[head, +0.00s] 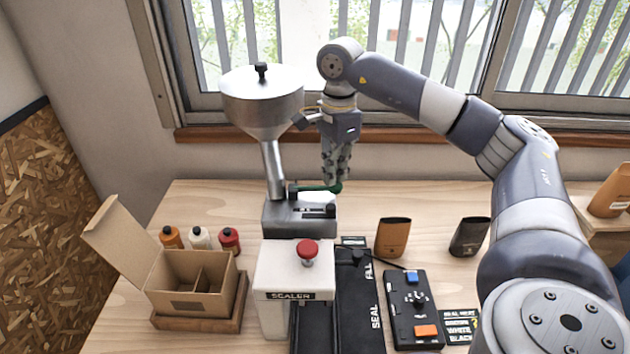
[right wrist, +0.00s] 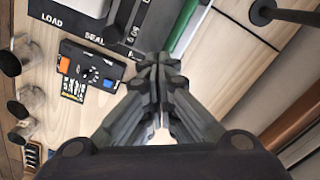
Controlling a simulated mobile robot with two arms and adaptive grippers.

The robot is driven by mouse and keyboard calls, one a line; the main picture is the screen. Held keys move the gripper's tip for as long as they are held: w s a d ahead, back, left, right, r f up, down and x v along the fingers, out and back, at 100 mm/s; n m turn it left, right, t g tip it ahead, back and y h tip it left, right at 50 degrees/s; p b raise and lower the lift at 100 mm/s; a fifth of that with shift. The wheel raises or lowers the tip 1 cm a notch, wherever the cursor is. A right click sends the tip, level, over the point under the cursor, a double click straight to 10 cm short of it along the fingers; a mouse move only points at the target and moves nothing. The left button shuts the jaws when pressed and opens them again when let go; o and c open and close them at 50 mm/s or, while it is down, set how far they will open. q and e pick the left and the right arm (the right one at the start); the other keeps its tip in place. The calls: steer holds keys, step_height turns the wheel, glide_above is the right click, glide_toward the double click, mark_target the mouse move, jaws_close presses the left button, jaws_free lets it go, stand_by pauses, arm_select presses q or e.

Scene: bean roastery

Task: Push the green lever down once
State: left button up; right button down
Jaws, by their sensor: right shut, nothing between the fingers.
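The green lever (head: 318,188) sticks out to the right from the grey metal base (head: 285,217) of the hopper machine. My right gripper (head: 337,183) points down, shut and empty, at the lever's outer end. Whether it touches the lever I cannot tell. In the right wrist view the shut fingers (right wrist: 160,65) sit just below the green lever (right wrist: 187,27), which runs up and to the right. The steel hopper (head: 262,100) stands above the base. My left gripper is not in view.
The white sealer (head: 285,275) with a red button (head: 308,251) stands in front. A control box (head: 414,310) lies to its right. Brown (head: 393,237) and black (head: 469,237) bags stand at right. An open cardboard box (head: 190,285) and several bottles are at left.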

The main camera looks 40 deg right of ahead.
steer(key=shift+f, duration=0.4)
steer(key=shift+r, duration=0.2)
step_height(320, 180, up, 6)
steer(key=p, duration=0.5)
steer(key=shift+f, duration=0.1)
stand_by(1.8)
